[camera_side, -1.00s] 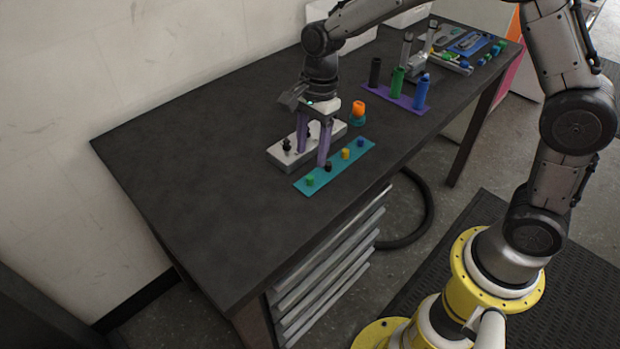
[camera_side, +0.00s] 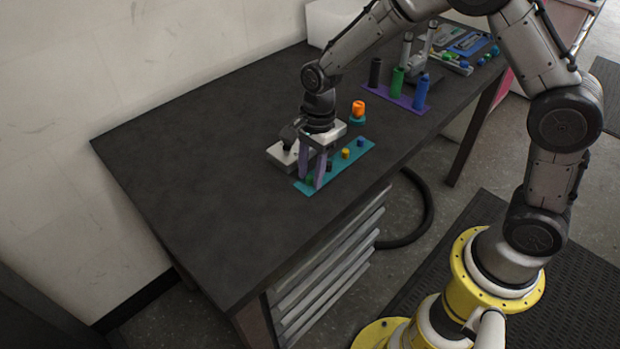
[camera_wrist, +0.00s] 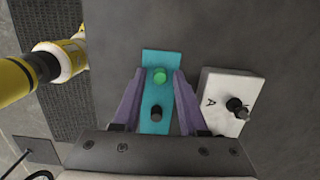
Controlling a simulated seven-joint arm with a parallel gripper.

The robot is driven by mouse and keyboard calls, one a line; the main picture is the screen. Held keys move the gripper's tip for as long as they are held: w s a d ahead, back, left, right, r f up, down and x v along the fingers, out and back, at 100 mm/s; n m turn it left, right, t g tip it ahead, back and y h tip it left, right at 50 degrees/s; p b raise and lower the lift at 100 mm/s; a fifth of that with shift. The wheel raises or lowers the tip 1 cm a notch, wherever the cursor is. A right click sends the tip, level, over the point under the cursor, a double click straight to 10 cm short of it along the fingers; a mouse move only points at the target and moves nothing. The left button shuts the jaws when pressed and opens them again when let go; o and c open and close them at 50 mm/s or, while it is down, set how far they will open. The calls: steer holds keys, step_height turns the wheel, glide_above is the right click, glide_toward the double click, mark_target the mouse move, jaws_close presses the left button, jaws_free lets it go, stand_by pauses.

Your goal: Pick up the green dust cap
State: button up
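The green dust cap (camera_wrist: 160,76) stands near one end of a teal strip (camera_wrist: 153,58), with a dark cap (camera_wrist: 156,113) beside it. My gripper (camera_side: 311,181) is above the near left end of the strip, pointing down. In the wrist view its two purple fingers are spread apart, one on each side of the strip. The green cap appears between the fingertips, with a gap on both sides. In the side view the green cap is mostly hidden by the fingers. Exact fingertip height above the strip is hard to tell.
A pale block (camera_wrist: 226,87) with dark fittings lies close beside one finger. A yellow cap (camera_side: 345,153) and a blue cap (camera_side: 360,142) stand farther along the strip. An orange-topped item (camera_side: 358,107) and a purple mat (camera_side: 402,101) with bottles stand beyond. The table's left is clear.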

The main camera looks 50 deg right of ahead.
jaws_close()
steer(key=shift+r, duration=0.1)
